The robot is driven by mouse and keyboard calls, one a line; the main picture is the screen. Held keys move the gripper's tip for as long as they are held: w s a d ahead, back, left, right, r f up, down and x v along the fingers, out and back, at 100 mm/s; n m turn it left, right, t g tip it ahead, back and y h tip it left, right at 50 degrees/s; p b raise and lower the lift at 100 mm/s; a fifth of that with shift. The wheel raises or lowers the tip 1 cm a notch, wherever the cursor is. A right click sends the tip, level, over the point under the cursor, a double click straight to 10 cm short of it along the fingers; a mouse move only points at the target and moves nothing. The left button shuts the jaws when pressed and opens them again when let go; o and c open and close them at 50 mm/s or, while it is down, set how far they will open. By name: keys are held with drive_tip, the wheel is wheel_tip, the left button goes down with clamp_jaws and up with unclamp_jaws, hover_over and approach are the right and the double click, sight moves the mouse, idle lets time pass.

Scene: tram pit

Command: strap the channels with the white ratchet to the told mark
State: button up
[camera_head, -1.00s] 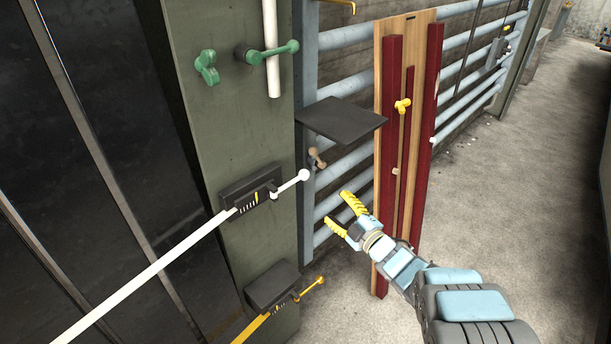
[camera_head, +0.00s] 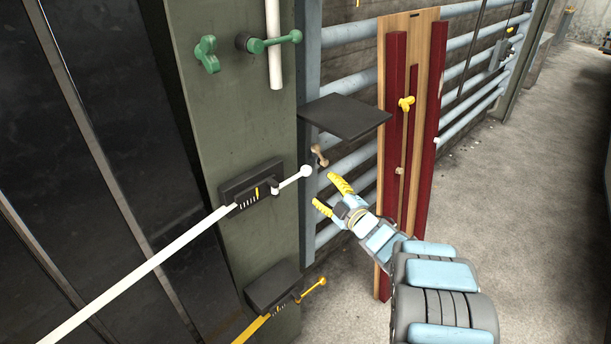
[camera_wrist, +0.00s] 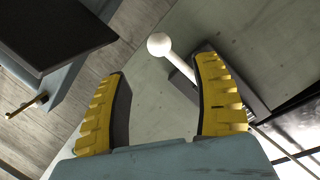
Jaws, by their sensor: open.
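The white ratchet is a dark box (camera_head: 240,187) on the green post, with a white lever (camera_head: 291,179) ending in a ball that points right. A row of short marks shows on its face, one of them yellow. A white strap (camera_head: 150,262) runs from it to the lower left. My gripper (camera_head: 326,191) is open and empty, just right of and below the lever's ball. In the wrist view the white ball (camera_wrist: 159,44) shows beyond and between the yellow fingers (camera_wrist: 160,105), apart from them. The ratchet box is partly hidden there by the right finger.
A second ratchet (camera_head: 273,287) with a yellow lever and strap sits below. A dark shelf (camera_head: 345,117) juts out above my gripper. A small brown handle (camera_head: 319,156) is close by. Green knobs (camera_head: 270,43) sit higher. A wooden board with red bars (camera_head: 437,90) stands right.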

sight(308, 175)
drive_tip(key=shift+b+x, duration=0.85)
drive_tip(key=shift+x, duration=2.65)
drive_tip(key=shift+b+x, duration=0.75)
drive_tip(key=shift+x, duration=0.3)
drive_tip(key=shift+w+a+b, duration=0.25)
drive_tip(key=shift+w+b, duration=0.1)
drive_tip(key=shift+w, duration=0.05)
drive_tip(key=shift+r, duration=0.1)
